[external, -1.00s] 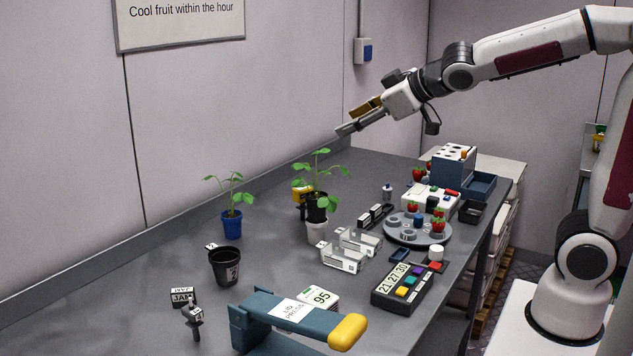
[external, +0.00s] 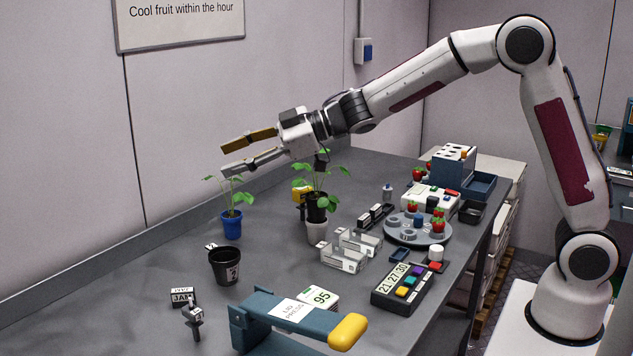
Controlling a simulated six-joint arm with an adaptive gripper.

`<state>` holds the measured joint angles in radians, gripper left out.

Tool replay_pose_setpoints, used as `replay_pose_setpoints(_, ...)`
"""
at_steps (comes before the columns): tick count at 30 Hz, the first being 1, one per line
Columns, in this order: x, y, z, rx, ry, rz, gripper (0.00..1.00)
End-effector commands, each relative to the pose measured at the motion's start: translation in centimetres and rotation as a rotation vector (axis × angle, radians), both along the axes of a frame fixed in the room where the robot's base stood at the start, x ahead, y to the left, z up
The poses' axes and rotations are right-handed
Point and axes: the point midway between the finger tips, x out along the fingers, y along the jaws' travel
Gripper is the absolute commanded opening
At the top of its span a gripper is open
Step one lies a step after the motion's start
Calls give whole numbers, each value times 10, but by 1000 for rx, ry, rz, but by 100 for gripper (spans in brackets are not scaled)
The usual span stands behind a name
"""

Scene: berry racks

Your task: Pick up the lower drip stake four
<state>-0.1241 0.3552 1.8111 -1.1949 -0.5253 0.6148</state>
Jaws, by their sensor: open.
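My gripper (external: 230,158) is open and empty. Its tan and grey fingers are spread apart, high above the back of the grey bench, pointing left over the blue-potted plant. I cannot read a number four on any stake. A small pale tag (external: 211,246) shows at the rim of the black pot (external: 225,270), below and left of the gripper; it may be the head of a drip stake. A grey-headed piece with a dark stem (external: 193,314) stands on the bench at the front left, and I cannot tell what it is.
A blue-potted seedling (external: 231,224) and a taller plant in a black pot (external: 316,210) stand below my arm. The bench's left is mostly free.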

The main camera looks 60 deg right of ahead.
Motion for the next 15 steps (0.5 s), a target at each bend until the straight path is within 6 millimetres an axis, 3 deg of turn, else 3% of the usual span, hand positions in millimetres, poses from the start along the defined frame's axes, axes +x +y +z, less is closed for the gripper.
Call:
replay_pose_setpoints(8,-5,62,-56,34,59,243,46)
replay_pose_setpoints(15,-28,104,-108,67,145,457,46)
